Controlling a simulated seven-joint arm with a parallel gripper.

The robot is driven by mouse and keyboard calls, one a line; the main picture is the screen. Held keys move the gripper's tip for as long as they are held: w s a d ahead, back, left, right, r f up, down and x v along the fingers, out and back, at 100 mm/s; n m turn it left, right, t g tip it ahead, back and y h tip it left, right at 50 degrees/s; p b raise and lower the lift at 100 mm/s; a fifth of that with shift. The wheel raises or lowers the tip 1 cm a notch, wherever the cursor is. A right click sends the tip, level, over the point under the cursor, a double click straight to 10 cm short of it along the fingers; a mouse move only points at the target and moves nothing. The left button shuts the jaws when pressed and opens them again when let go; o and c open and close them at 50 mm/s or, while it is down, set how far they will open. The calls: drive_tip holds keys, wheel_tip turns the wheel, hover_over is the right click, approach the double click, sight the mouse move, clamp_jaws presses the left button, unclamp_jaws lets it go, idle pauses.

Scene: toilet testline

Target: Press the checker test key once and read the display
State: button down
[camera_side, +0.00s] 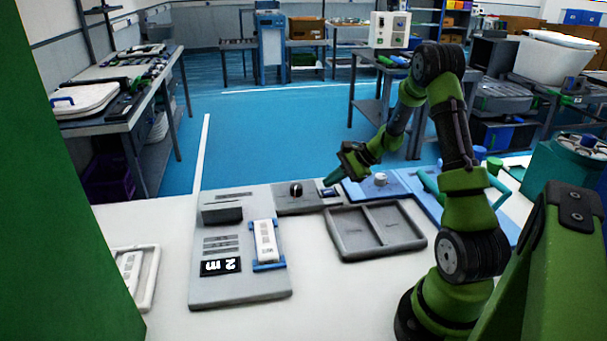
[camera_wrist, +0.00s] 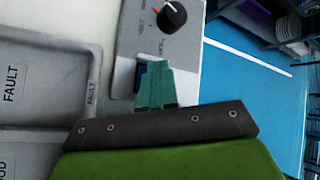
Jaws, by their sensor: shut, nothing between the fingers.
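A small grey box (camera_side: 297,199) with a black knob (camera_side: 296,189) stands on the white bench, and a dark blue square (camera_side: 329,193) shows at its right end. In the wrist view the box (camera_wrist: 150,42), its knob (camera_wrist: 172,15) and the blue square (camera_wrist: 139,78) lie just ahead of my gripper. My gripper (camera_side: 329,181) is shut and empty, its teal fingertips (camera_wrist: 155,66) over the blue square and partly hiding it. I cannot tell if they touch it. A larger grey panel (camera_side: 205,292) to the left has a black display (camera_side: 220,266) with white characters, apparently "2 m" sideways.
A grey two-compartment tray (camera_side: 345,250), labelled FAULT in the wrist view (camera_wrist: 95,60), sits in front of the box. A blue plate with a white knob (camera_side: 380,179) lies to the right. A white strip in a blue holder (camera_side: 267,262) is on the panel.

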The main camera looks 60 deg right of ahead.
sight(333, 193)
drive_tip(key=shift+r, duration=2.5)
drive_tip(key=shift+s+f, duration=0.2)
drive_tip(key=shift+f, duration=0.05)
drive_tip(key=shift+s+a+f+g, duration=0.4)
drive_tip(key=shift+s+a+g, duration=0.1)
drive_tip(key=shift+s, duration=0.15)
drive_tip(key=s+a+r+n, duration=0.4)
drive_tip(key=a+r+n, duration=0.1)
drive_tip(key=a, duration=0.4)
drive_tip(key=s+a+r+n+h, duration=0.1)
drive_tip(key=s+a+r+n, duration=0.3)
drive_tip(key=a, duration=0.6)
drive_tip(key=s+a+r+n+h, duration=0.1)
drive_tip(key=s+a+r+n, duration=0.4)
drive_tip(key=a+r+n, duration=0.2)
drive_tip(key=shift+a+r+n, duration=0.2)
drive_tip(key=shift+a+n, duration=0.6)
drive_tip(key=shift+a, duration=0.4)
